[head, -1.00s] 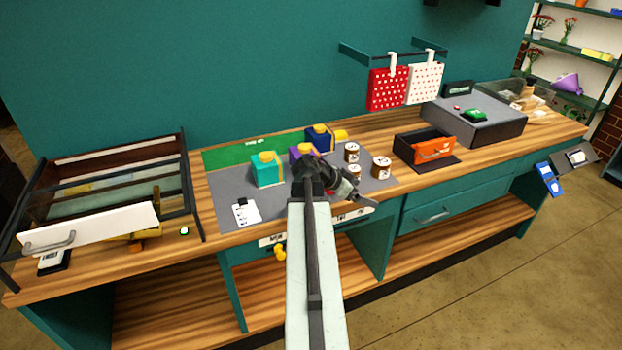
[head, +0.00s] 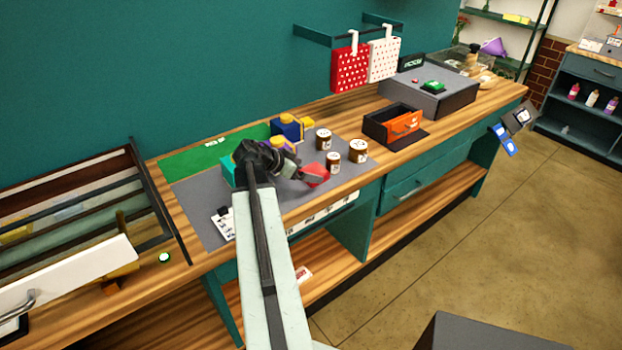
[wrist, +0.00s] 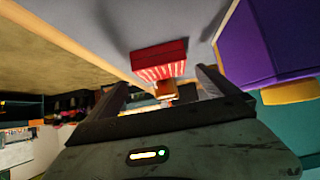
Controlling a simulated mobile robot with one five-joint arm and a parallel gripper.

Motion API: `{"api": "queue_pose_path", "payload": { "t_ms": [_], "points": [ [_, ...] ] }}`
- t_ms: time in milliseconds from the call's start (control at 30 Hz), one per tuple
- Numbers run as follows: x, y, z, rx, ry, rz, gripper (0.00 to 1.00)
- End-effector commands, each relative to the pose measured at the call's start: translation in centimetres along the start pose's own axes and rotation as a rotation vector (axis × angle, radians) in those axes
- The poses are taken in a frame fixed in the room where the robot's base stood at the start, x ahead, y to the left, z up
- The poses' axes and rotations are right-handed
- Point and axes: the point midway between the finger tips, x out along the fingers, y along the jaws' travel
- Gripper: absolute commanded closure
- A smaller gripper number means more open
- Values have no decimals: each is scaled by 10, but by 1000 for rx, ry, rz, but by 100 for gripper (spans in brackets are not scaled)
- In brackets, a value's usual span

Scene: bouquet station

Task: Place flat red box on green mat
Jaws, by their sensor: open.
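The flat red box (head: 316,174) lies on the grey work surface near the counter's front edge, just beyond my gripper (head: 303,178). In the wrist view the red box (wrist: 158,58) shows a pale-striped near side and sits ahead of my gripper (wrist: 163,84), between the lines of its two fingers. The fingers are apart and hold nothing; whether they touch the box cannot be told. The green mat (head: 195,160) lies at the back left of the grey surface, with its visible part bare. My arm hides part of the grey surface.
A purple box (wrist: 270,45) stands close to the right finger. A teal box (head: 227,170) and a blue box (head: 287,126) stand near the mat. Brown jars (head: 333,162) are right of the red box. An orange-fronted open bin (head: 402,125) is farther right.

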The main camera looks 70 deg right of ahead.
Motion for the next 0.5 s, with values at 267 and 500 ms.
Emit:
{"api": "queue_pose_path", "payload": {
  "t_ms": [267,500],
  "points": [
    [37,-7,5,1,0,1,2],
    [50,-6,1,-2,-1,-2,2]
  ]
}}
